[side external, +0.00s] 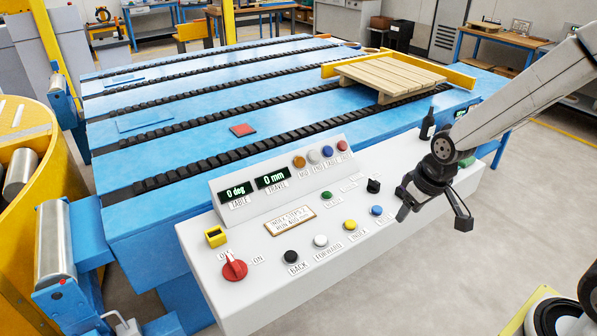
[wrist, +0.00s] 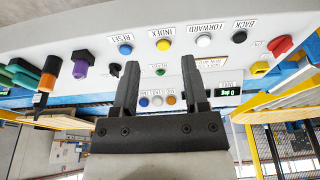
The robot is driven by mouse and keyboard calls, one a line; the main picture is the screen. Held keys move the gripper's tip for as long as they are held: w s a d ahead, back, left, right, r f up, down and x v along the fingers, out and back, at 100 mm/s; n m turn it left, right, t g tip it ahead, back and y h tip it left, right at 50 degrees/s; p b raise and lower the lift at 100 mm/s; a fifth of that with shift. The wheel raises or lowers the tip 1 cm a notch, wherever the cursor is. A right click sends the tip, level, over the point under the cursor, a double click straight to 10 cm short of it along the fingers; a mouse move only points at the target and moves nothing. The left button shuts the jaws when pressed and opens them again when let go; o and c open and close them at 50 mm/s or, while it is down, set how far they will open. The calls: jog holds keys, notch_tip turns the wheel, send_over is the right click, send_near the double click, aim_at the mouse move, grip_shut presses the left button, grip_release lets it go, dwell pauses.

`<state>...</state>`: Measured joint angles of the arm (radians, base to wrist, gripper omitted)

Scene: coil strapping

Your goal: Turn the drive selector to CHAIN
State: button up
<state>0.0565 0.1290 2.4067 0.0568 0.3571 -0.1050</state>
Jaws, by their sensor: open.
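A small black selector knob (side external: 373,186) stands on the sloped white console, behind the blue button and right of the green button. In the wrist view a dark knob (wrist: 115,69), probably the same one, shows just left of the left finger. Its pointer direction and the small labels near it are too small to read, so I cannot tell its setting. My gripper (side external: 434,215) is open and empty above the right part of the console, right of the knob. In the wrist view its two fingers (wrist: 160,62) are spread apart and hold nothing.
The console (side external: 225,290) carries a red OFF/ON switch (side external: 234,270), black, white, yellow and blue buttons, and displays (side external: 254,185) reading 0 deg and 0 mm. Behind lies the blue table (side external: 150,220) with chains and a pallet (side external: 390,75).

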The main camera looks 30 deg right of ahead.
jog(key=w+d+f, duration=0.3)
jog(key=w+d, duration=0.4)
jog(key=w, duration=0.5)
jog(key=t, duration=0.2)
send_near(375, 181)
jog(key=shift+x, duration=1)
jog(key=shift+w+d, duration=0.1)
jog(key=shift+w, duration=0.1)
jog(key=shift+x, duration=3.75)
jog(key=shift+s+f, duration=0.1)
jog(key=shift+s, duration=0.05)
grip_shut()
